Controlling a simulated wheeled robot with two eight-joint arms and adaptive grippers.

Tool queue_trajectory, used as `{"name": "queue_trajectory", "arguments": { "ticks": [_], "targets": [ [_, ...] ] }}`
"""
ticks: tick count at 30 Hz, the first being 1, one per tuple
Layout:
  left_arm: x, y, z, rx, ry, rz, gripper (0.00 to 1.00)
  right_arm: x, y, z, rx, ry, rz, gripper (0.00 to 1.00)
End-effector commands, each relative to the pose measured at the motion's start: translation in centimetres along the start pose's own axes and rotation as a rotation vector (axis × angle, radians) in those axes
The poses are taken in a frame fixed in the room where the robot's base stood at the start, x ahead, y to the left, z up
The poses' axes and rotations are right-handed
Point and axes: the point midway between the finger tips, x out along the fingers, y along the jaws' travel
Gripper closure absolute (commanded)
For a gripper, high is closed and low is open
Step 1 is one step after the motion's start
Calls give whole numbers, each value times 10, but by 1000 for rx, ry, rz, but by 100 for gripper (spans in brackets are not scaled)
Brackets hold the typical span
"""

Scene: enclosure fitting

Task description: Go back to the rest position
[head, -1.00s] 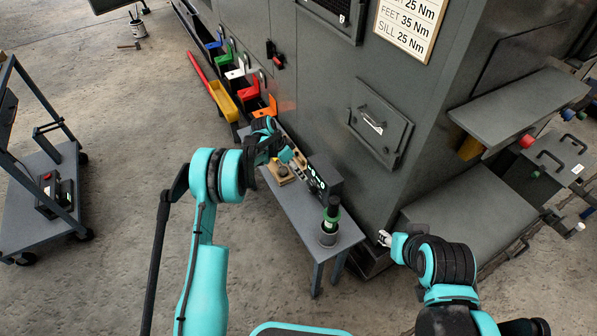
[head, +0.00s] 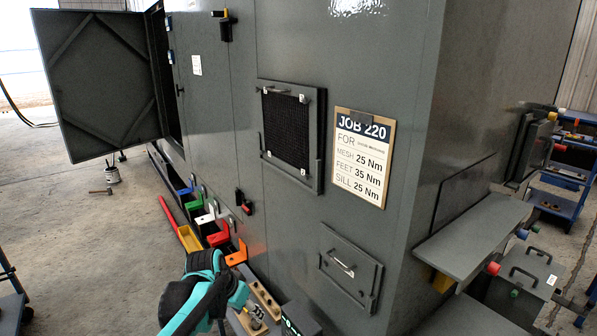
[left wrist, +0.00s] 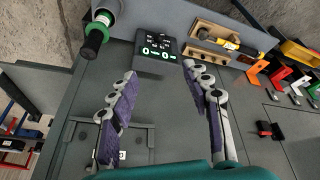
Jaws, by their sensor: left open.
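My left gripper shows best in the left wrist view (left wrist: 160,78), where its two purple-padded fingers are spread with nothing between them. Past the fingertips is a black box with a green display (left wrist: 156,50), on a grey side table (left wrist: 190,18). In the head view my teal left arm comes up from the bottom edge, beside that table and in front of the enclosure (head: 290,215). The arm partly hides the table, and the fingers cannot be made out clearly there. My right arm and gripper are not in the head view.
A green-handled tool (left wrist: 96,32) stands left of the display box; a wooden tool rack (left wrist: 222,38) is right of it. Coloured bins (head: 218,232) line the enclosure's foot. A grey shelf (head: 474,236) juts out at right. The floor at left (head: 90,230) is mostly clear.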

Motion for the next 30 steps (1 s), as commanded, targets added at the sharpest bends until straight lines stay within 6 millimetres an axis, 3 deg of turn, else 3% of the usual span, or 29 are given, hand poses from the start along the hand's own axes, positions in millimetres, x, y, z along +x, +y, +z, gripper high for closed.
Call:
{"name": "queue_trajectory", "arguments": {
  "ticks": [3,9,15,18,23,30],
  "targets": [
    [-37,14,35,-69,32,-58,51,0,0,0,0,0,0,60],
    [-77,34,99,-185,101,-147,51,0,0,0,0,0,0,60],
    [-90,48,162,-285,176,-217,51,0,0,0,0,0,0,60],
    [-90,52,184,-320,207,-240,51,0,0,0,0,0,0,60],
    [-88,55,201,-348,233,-258,51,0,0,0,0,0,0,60],
    [-88,55,203,-353,238,-261,51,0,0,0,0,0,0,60]
  ]
}}
